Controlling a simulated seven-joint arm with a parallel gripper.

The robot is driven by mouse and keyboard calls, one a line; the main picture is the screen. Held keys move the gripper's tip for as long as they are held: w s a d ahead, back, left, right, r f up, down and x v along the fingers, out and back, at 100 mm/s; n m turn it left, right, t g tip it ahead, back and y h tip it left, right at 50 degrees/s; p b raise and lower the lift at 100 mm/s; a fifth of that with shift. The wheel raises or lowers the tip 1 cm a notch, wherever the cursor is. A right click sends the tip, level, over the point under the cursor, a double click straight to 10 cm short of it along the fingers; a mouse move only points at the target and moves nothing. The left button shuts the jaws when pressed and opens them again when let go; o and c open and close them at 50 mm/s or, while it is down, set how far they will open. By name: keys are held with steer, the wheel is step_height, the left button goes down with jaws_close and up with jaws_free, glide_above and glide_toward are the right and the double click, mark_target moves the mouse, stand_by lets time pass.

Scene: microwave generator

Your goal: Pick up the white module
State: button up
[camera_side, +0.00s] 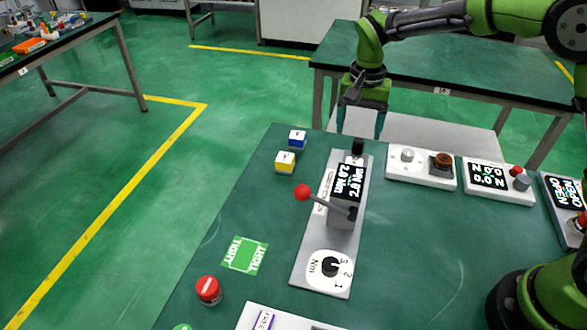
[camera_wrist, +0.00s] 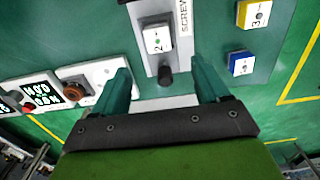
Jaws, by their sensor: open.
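The white module (camera_wrist: 157,38), a small block marked 2, sits on the grey screw panel (camera_wrist: 184,22) beside a black knob (camera_wrist: 166,76) in the wrist view. In the side view, only a small white part of it (camera_side: 354,158) shows near the panel's far end, between the black knob (camera_side: 358,146) and a display. My gripper (camera_side: 361,122) is open and empty, pointing down above the far end of the panel. In the wrist view, my gripper's fingers (camera_wrist: 160,72) are spread to either side of the knob, with the module ahead of them.
A blue module (camera_side: 297,139) and a yellow module (camera_side: 285,162) lie left of the panel. A lever with a red ball (camera_side: 303,192) rises from the panel. Control boxes (camera_side: 421,167) stand to its right.

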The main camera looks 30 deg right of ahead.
glide_above(354, 163)
steer(key=f, duration=0.5)
steer(key=shift+w+d, duration=0.15)
steer(key=shift+w, duration=0.15)
steer(key=shift+s+f, duration=0.15)
steer(key=shift+f, duration=1.2)
steer(key=shift+s+f, duration=0.15)
steer(key=shift+f, duration=1.15)
steer(key=shift+r, duration=0.1)
steer(key=c, duration=1.2)
